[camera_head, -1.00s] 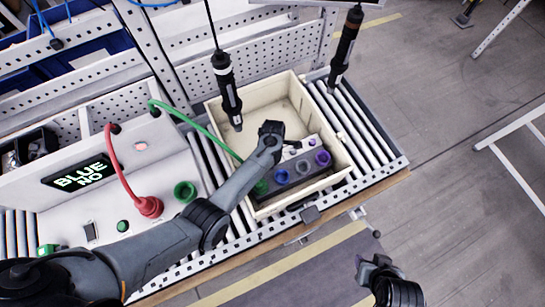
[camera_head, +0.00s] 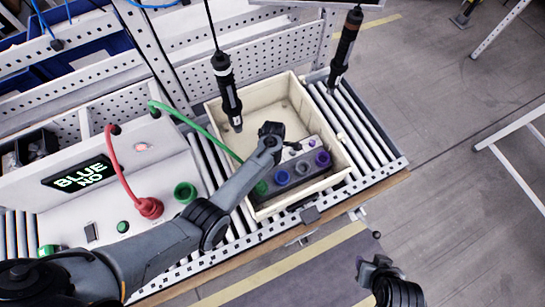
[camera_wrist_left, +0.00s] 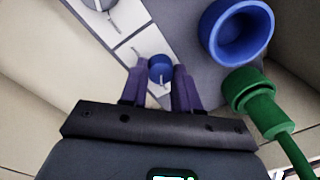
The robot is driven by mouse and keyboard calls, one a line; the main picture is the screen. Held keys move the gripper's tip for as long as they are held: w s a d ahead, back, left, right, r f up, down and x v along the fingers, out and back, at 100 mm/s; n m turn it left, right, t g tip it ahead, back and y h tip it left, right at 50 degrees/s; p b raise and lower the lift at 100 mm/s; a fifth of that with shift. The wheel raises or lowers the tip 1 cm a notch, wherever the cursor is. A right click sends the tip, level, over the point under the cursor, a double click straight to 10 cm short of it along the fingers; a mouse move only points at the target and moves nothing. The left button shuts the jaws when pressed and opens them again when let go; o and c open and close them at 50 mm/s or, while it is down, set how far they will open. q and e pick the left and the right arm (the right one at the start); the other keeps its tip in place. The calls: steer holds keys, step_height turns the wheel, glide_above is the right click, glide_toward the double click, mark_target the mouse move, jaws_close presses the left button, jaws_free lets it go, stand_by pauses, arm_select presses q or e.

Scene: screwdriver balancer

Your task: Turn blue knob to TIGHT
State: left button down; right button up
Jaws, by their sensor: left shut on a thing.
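The blue knob (camera_wrist_left: 160,68) sits on a white panel of the grey device (camera_head: 290,178), which lies in the cream crate. A light pointer mark shows on the knob's near side in the left wrist view. My left gripper (camera_head: 272,130) reaches down into the crate. In the left wrist view its two purple fingers (camera_wrist_left: 160,88) are shut on the blue knob, one on each side. The lettering around the knob is too small to read. My right gripper (camera_head: 372,264) hangs at the lower right, empty, its fingers apart, away from the crate.
The cream crate (camera_head: 219,112) stands on the roller conveyor (camera_head: 352,115). A green plug and cable (camera_wrist_left: 262,103) and a blue socket (camera_wrist_left: 237,32) are close by the left fingers. A display (camera_head: 80,177) reads BLUE NO.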

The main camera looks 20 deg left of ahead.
arm_select(q)
steer(key=shift+r, duration=0.1)
steer(key=m+p, duration=0.2)
steer(key=m, duration=0.3)
steer(key=m+p, duration=0.1)
steer(key=m, duration=0.4)
steer(key=shift+m+p, duration=0.3)
steer(key=shift+p, duration=0.1)
steer(key=m, duration=0.2)
steer(key=shift+d+m+y+p, duration=0.1)
steer(key=shift+m+y+p, duration=0.2)
steer(key=shift+m, duration=0.1)
steer(key=m, duration=0.3)
steer(key=shift+m+t+p, duration=0.3)
steer(key=m, duration=0.4)
steer(key=shift+m+p, duration=0.35)
steer(key=shift+m, duration=0.65)
steer(key=shift+d, duration=0.1)
